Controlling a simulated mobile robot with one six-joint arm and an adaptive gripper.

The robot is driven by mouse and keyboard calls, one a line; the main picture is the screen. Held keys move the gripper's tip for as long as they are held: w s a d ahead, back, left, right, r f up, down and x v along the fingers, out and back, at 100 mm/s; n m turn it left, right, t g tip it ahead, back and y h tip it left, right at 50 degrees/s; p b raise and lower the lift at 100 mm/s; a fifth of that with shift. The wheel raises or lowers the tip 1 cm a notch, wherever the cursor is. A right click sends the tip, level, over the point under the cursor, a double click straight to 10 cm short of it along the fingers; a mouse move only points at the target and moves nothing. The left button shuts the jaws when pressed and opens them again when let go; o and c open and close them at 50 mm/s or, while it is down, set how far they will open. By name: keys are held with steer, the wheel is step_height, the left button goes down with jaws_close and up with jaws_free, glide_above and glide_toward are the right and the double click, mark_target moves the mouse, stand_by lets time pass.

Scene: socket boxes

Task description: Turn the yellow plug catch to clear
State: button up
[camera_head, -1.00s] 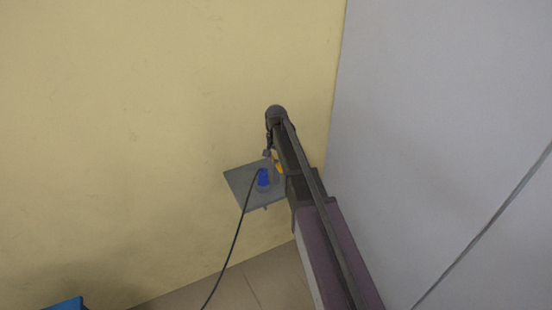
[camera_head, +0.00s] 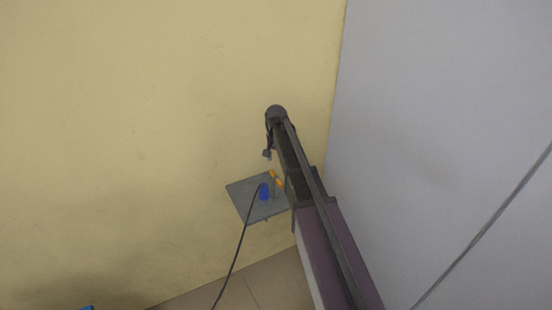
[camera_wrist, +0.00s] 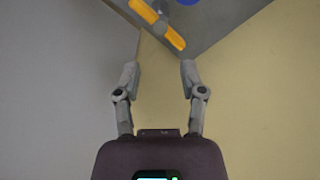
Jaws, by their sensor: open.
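The yellow catch (camera_head: 276,179) is a slim bar above a grey plate at the wall, beside the blue plug (camera_head: 264,192) with its dark cable. In the wrist view the yellow catch (camera_wrist: 158,25) lies slanted at the top, with a grey middle part. A bit of the blue plug (camera_wrist: 188,14) shows to its right. My gripper (camera_wrist: 160,76) is open and empty, its two fingers apart. The catch is beyond the fingertips in that picture, not between them. In the head view my arm hides part of the plate's right side.
The grey plate (camera_head: 242,195) stands out from the yellow wall (camera_head: 140,130). A pale grey wall or panel (camera_head: 440,120) is close on the right of my arm. The dark cable (camera_head: 236,258) hangs from the plug toward the floor. A blue object (camera_head: 87,307) barely shows at the lower left.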

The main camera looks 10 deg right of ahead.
steer(key=shift+r+p, duration=1.7)
steer(key=shift+r, duration=0.3)
steer(key=s+f+n+b, duration=0.2)
steer(key=s+f+b, duration=0.2)
steer(key=s, duration=0.4)
steer(key=s+f+n+b, duration=0.2)
steer(key=s+f+b, duration=0.2)
steer(key=s, duration=0.5)
steer(key=s+f+n+b, duration=0.1)
steer(key=s+f+b, duration=0.3)
steer(key=s, duration=0.5)
steer(key=shift+s+a+f+n+b, duration=0.15)
steer(key=shift+f+n+b, duration=0.15)
steer(key=shift+n, duration=0.1)
